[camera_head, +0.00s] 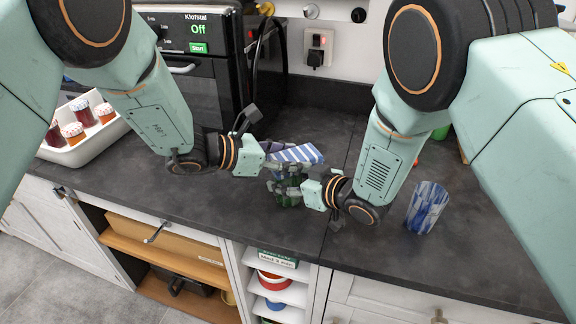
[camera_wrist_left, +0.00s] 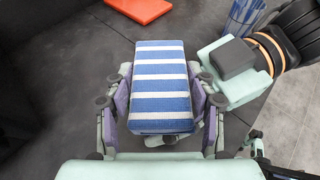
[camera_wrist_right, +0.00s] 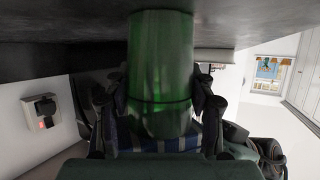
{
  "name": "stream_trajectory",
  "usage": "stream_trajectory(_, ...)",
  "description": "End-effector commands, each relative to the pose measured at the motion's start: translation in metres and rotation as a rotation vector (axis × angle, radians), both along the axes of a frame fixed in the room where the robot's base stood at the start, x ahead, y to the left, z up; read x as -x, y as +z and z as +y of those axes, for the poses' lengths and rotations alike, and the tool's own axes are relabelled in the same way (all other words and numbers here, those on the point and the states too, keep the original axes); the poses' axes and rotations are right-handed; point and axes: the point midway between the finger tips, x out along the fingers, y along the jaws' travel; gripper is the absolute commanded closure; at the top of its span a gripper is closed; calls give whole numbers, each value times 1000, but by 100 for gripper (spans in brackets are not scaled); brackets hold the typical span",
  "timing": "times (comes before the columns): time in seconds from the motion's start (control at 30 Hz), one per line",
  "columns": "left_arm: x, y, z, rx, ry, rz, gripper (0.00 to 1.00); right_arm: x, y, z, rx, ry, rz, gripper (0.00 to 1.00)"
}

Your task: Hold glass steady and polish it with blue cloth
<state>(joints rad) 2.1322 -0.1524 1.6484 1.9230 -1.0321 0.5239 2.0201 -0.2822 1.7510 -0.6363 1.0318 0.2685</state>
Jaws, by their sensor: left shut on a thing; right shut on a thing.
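The blue cloth, with white stripes, shows in the head view (camera_head: 300,154) and fills the middle of the left wrist view (camera_wrist_left: 160,75). My left gripper (camera_head: 268,160) is shut on it, with a finger along each side. The green glass (camera_wrist_right: 160,60) stands between the fingers of my right gripper (camera_wrist_right: 158,110), which is shut on it. In the head view the glass (camera_head: 288,201) is mostly hidden by my right gripper. The cloth is right over the glass's top; whether they touch I cannot tell.
A blue-and-white patterned tumbler (camera_head: 427,207) stands on the dark counter at the right. A white tray (camera_head: 72,152) with several jars is at the left. A black oven (camera_head: 200,75) stands behind. An orange flat thing (camera_wrist_left: 140,9) lies beyond the cloth. The front counter is clear.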

Motion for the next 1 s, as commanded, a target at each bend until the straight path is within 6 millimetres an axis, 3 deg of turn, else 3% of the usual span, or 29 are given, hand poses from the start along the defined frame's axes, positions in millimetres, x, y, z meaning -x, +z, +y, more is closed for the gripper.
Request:
stream_trajectory(0.43,1,-1,-8,-2,-1,2,73,-1,1,0,-1,2,-3,84)
stream_trajectory(1.0,0,57,-8,0,0,-1,73,0,1,0,-1,0,-2,84)
